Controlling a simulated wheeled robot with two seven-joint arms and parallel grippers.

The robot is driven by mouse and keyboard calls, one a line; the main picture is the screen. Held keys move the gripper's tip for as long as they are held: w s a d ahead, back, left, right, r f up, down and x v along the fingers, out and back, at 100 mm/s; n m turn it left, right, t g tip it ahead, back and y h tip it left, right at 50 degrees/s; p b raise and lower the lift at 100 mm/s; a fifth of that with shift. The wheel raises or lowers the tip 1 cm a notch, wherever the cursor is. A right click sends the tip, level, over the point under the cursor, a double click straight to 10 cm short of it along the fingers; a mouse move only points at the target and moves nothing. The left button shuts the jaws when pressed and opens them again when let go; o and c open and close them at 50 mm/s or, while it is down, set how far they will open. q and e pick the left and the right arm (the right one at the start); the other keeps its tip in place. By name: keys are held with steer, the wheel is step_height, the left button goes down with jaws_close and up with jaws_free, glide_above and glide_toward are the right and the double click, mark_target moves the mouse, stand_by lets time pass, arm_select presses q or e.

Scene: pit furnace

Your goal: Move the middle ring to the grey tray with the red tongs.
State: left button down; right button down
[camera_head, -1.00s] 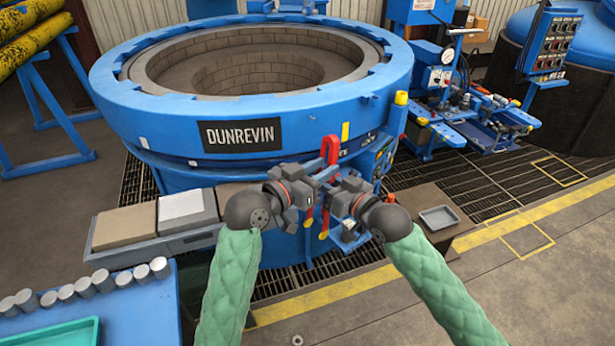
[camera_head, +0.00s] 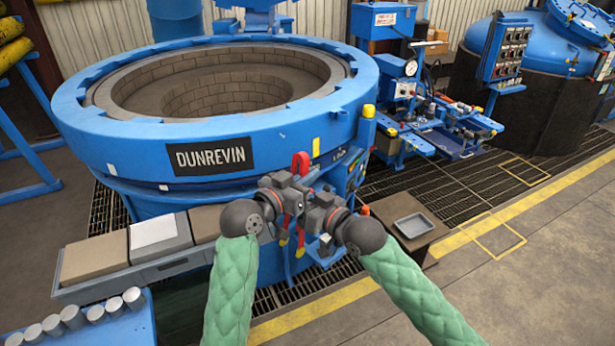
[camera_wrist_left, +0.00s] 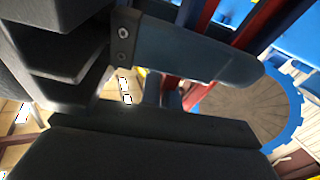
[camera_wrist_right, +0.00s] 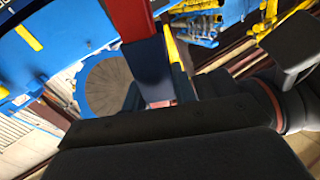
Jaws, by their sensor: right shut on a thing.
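My left gripper (camera_head: 289,201) is close beside the tongs. In the left wrist view a finger (camera_wrist_left: 185,60) crosses in front of red bars (camera_wrist_left: 205,25); its grip is unclear. The grey tray (camera_head: 411,225) sits empty at the right. I cannot make out the middle ring.
The blue round furnace (camera_head: 120,130) with a brick-lined pit fills the back left. A long grey tray with boards (camera_head: 95,259) runs along its front. Blue machines (camera_head: 440,125) stand behind right. The right floor is clear.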

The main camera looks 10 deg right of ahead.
steer(key=c, duration=1)
jaws_free()
steer(key=shift+c, duration=0.2)
steer(key=v, duration=1.2)
